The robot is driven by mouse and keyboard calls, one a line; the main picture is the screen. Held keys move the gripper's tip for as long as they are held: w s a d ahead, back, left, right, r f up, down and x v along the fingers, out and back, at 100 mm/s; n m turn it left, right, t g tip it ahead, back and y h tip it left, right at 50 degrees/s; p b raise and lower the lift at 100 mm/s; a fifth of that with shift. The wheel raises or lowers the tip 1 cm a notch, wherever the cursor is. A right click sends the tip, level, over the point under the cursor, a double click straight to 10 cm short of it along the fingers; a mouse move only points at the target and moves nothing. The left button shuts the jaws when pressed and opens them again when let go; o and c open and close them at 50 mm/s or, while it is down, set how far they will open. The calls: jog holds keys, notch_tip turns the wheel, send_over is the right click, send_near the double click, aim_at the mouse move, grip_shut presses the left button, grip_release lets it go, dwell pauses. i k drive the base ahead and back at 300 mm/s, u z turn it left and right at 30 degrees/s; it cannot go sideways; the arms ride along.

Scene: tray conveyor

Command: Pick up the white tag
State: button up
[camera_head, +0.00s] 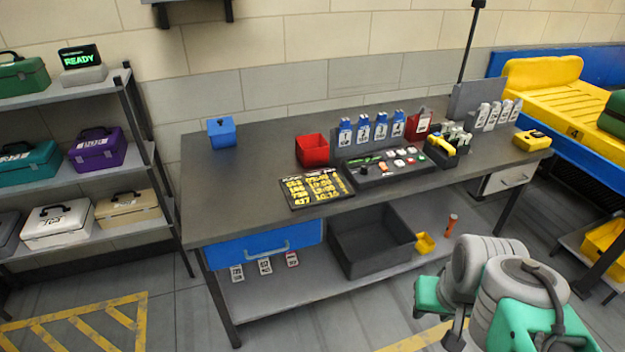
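Several white tags (492,116) with dark markings stand upright in a row at a dark rack on the back right of the workbench. Several blue-topped tags with white faces (363,130) stand in a row left of them. Parts of my grey and green arm fill the lower right, apart from all these tags. My gripper is not visible.
The workbench (240,185) has clear room at its left. A shelf with cases stands left; a yellow conveyor (550,85) is at right.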

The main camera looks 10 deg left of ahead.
aim_at(518, 102)
jog(key=z, duration=0.45)
jog(key=k, duration=1.15)
jog(key=z, duration=1.45)
jog(key=i, duration=1.85)
jog(key=u, duration=1.1)
jog(key=i, duration=0.7)
jog(key=u, duration=0.8)
